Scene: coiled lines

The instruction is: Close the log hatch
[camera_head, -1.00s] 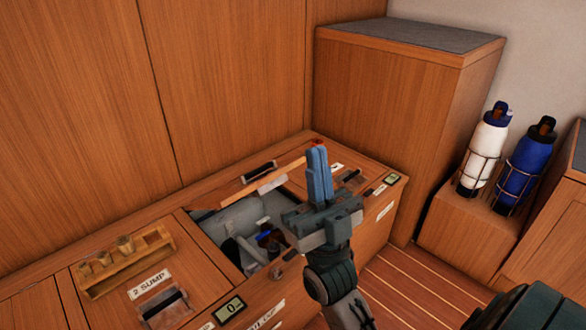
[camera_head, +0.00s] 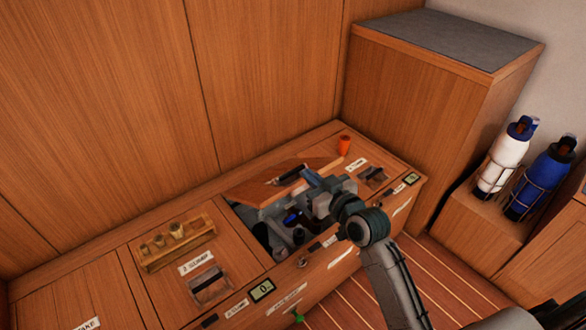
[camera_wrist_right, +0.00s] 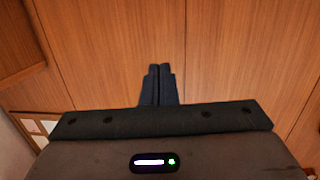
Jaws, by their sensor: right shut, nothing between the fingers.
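The log hatch lid (camera_head: 262,190) is a wooden panel with a black handle (camera_head: 291,174). It stands tilted over an open compartment (camera_head: 262,228) in the bench, with a gap at its front. Bottles and dark items show inside. My right gripper (camera_head: 308,176) is shut and empty, at the lid's right front side beside the handle. Whether its fingers touch the lid cannot be told. In the right wrist view the shut fingers (camera_wrist_right: 160,84) point at wood panelling, and the lid is not clearly seen. My left gripper is not in view.
An orange cup (camera_head: 344,144) stands on the bench's back right. A wooden rack (camera_head: 175,243) sits left of the opening, near the "2 SUMP" label (camera_head: 197,262). A tall cabinet (camera_head: 425,110) and two bottles in holders, white (camera_head: 503,160) and blue (camera_head: 540,180), are at right.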

